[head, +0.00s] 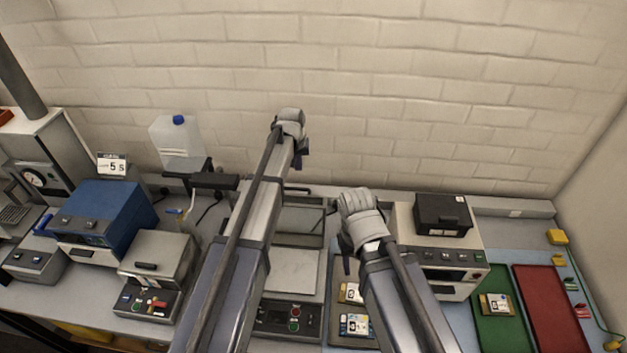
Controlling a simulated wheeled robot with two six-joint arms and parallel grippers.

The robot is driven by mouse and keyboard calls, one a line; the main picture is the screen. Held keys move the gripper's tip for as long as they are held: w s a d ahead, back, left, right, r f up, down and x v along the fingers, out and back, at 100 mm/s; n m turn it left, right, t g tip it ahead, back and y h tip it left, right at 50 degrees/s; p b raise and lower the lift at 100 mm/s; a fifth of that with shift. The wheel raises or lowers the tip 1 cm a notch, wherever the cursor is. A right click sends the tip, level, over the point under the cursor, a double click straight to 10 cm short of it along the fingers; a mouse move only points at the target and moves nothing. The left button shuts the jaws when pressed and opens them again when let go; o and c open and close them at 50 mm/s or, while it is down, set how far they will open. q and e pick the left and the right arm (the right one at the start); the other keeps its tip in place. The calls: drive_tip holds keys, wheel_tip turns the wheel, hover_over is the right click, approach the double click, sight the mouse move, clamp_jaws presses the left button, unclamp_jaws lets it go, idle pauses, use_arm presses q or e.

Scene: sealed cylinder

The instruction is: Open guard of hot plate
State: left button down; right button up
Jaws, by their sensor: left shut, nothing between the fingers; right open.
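A grey hot plate unit stands between my two arms, with a pale flat plate (295,270) and a front panel (283,318) bearing green and red buttons. Behind the plate, a framed panel that looks like its guard (308,222) stands raised at the back; my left arm covers its left part. A dark bar (297,190) shows above it. My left gripper (299,161) is shut and empty, above and behind the guard, apart from it in the picture. My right gripper (346,264) is open, right of the plate; its fingers are mostly hidden by its wrist.
A blue box device (105,218) and a grey lidded unit (158,256) stand left. A water jug (177,143) is behind them. A white device with a black box (443,213) stands right, with green (497,325) and red (551,310) mats beyond. A brick wall closes the back.

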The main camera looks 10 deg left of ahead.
use_arm(q)
drive_tip(key=shift+a+r+m+t, duration=0.15)
drive_tip(key=shift+m+t, duration=0.15)
drive_tip(key=shift+m, duration=0.2)
use_arm(e)
drive_tip(key=shift+w+d, duration=0.15)
drive_tip(key=shift+d, duration=0.1)
drive_tip(key=shift+f, duration=0.15)
use_arm(q)
drive_tip(key=b+x, duration=1)
drive_tip(key=s+p, duration=0.1)
drive_tip(key=s, duration=0.1)
drive_tip(key=s+r+p, duration=0.1)
drive_tip(key=s, duration=0.1)
drive_tip(key=shift+r, duration=0.2)
use_arm(e)
wheel_tip(320, 180, down, 8)
use_arm(q)
drive_tip(key=shift+w, duration=0.15)
use_arm(e)
drive_tip(key=shift+w, duration=0.1)
